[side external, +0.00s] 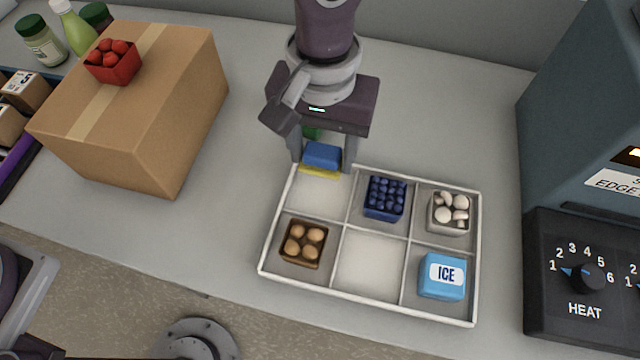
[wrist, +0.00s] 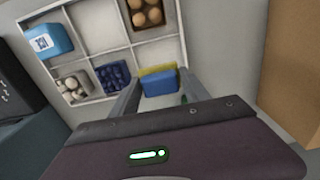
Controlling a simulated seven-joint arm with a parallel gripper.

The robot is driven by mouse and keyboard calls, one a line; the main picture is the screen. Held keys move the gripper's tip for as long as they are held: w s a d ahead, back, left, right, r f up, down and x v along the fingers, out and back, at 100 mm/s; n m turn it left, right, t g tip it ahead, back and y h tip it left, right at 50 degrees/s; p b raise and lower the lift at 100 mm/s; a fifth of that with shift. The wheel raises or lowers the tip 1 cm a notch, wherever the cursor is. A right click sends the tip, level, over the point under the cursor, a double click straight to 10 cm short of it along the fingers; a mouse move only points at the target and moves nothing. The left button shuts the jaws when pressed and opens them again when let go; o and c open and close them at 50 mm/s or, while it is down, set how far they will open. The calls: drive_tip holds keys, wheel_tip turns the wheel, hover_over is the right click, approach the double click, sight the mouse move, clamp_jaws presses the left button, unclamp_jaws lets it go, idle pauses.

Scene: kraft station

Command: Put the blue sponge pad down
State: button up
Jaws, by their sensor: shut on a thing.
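The blue sponge pad (side external: 322,155) has a yellow layer on its lower side. It is between the fingers of my gripper (side external: 323,158), which is shut on it. It is at the back-left compartment of the white divided tray (side external: 365,313), near that compartment's back edge; whether it touches the tray I cannot tell. In the wrist view the sponge pad (wrist: 159,84) shows between the two fingertips of my gripper (wrist: 155,82), with the tray (wrist: 138,44) beyond it. A small green thing (side external: 312,133) shows behind the sponge, partly hidden by my gripper.
The tray holds blueberries (side external: 385,198), mushrooms (side external: 449,212), brown eggs (side external: 303,243) and a blue ICE pack (side external: 443,276). Its front-middle compartment is empty. A cardboard box (side external: 150,110) with a red punnet (side external: 113,63) on top stands left. A machine with a HEAT dial (side external: 587,278) stands right.

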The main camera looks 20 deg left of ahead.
sight(322, 151)
wheel_tip(322, 151, down, 8)
drive_tip(key=shift+f, duration=0.2)
drive_tip(key=shift+f, duration=0.1)
drive_tip(key=o, duration=1.1)
wheel_tip(322, 151, up, 12)
drive_tip(key=shift+r, duration=0.15)
